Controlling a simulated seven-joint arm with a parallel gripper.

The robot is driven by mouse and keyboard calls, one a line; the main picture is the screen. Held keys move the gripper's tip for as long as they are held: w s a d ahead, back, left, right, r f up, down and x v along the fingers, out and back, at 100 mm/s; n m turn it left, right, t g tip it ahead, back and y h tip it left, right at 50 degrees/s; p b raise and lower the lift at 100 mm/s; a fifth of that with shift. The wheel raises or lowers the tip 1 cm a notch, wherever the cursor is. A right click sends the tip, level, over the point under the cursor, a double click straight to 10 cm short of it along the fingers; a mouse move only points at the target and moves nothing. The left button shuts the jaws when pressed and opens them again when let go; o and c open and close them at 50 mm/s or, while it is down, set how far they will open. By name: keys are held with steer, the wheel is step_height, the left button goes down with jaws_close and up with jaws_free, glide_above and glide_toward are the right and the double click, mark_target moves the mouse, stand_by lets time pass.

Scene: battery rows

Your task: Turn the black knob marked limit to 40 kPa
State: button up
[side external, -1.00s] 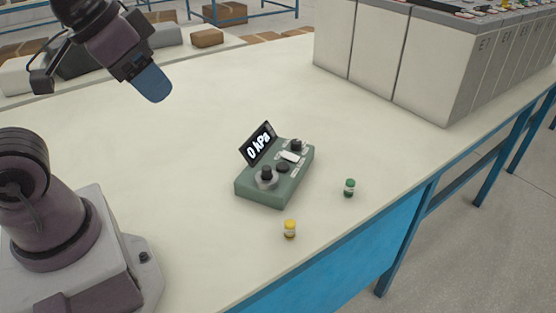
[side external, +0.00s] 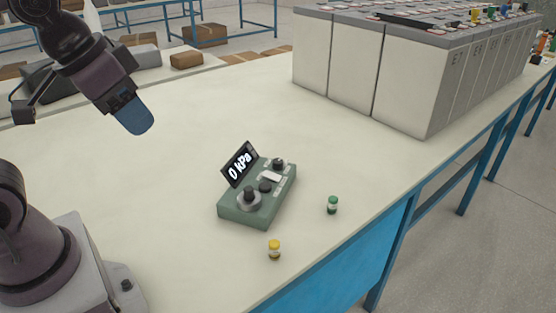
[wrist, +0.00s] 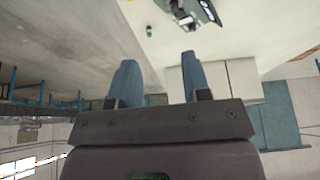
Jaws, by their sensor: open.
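A green control box (side external: 250,212) stands on the pale bench in the side view, with a tilted black display (side external: 240,165) that reads 0 kPa. On its top are a black knob on a round grey dial (side external: 249,196), a smaller black knob (side external: 265,186), a white part (side external: 271,176) and another black knob (side external: 278,163) at the far end. The labels are too small to read, so I cannot tell which is limit. My gripper (side external: 135,118), with blue fingers, is above and left of the box, apart from it. In the wrist view my gripper (wrist: 160,80) is open and empty.
A small green-capped bottle (side external: 332,205) and a yellow-capped one (side external: 274,249) stand right of and in front of the box. Large pale battery cells (side external: 400,85) fill the back right. The bench left of the box is clear.

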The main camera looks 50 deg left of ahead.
steer(key=w+a+f+m+g, duration=0.1)
steer(key=w+a+f+g, duration=0.1)
steer(key=w, duration=0.6)
steer(key=w+a+f+m+g, duration=0.1)
steer(key=w+f+g, duration=0.15)
steer(key=w, duration=0.55)
steer(key=m, duration=1.2)
glide_above(278, 160)
step_height(278, 160, down, 12)
steer(key=f, duration=0.1)
step_height(278, 160, down, 12)
steer(key=shift+r, duration=0.25)
steer(key=shift+c, duration=0.2)
steer(key=c, duration=0.6)
